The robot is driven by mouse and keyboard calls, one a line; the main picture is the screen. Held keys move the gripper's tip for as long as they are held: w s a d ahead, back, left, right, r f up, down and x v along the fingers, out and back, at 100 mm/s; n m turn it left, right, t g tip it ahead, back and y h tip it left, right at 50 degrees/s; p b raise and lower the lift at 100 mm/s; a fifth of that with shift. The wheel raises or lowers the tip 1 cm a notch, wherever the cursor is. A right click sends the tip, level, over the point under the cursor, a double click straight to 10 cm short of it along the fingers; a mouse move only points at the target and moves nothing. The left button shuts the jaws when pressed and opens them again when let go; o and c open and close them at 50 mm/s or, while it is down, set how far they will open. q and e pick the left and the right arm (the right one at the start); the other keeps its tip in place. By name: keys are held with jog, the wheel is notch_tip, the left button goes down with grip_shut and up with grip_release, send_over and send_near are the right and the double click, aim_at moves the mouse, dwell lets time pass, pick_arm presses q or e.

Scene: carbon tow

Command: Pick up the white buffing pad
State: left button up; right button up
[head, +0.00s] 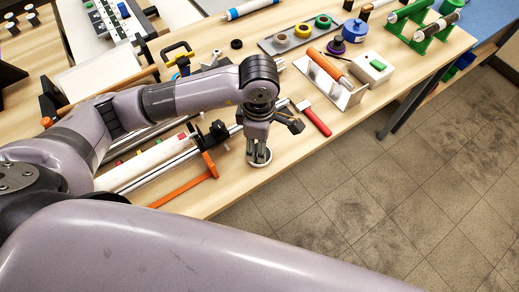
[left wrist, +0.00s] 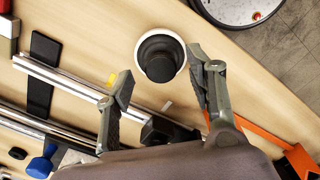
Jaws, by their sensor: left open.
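The white buffing pad (left wrist: 181,62) is a round white disc with a black knob on top. It lies on the wooden table in the left wrist view, ahead of and between my open fingers. In the head view the pad (head: 259,161) shows as a pale disc near the table's front edge, partly hidden by my left gripper (head: 259,146). My left gripper points down over the pad, open and with nothing held. I cannot tell whether the fingers touch it. My right gripper is not in view.
An orange-framed tool (head: 190,184) and metal rails (head: 160,173) lie left of the pad. A red-handled tool (head: 316,120) lies to its right. A metal tray (head: 333,84) stands farther right. The table edge is close in front.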

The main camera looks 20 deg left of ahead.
pick_arm(q)
jog(key=shift+f, duration=1.55)
jog(key=c, duration=1)
jog(key=shift+r, duration=0.1)
jog(key=shift+c, duration=0.2)
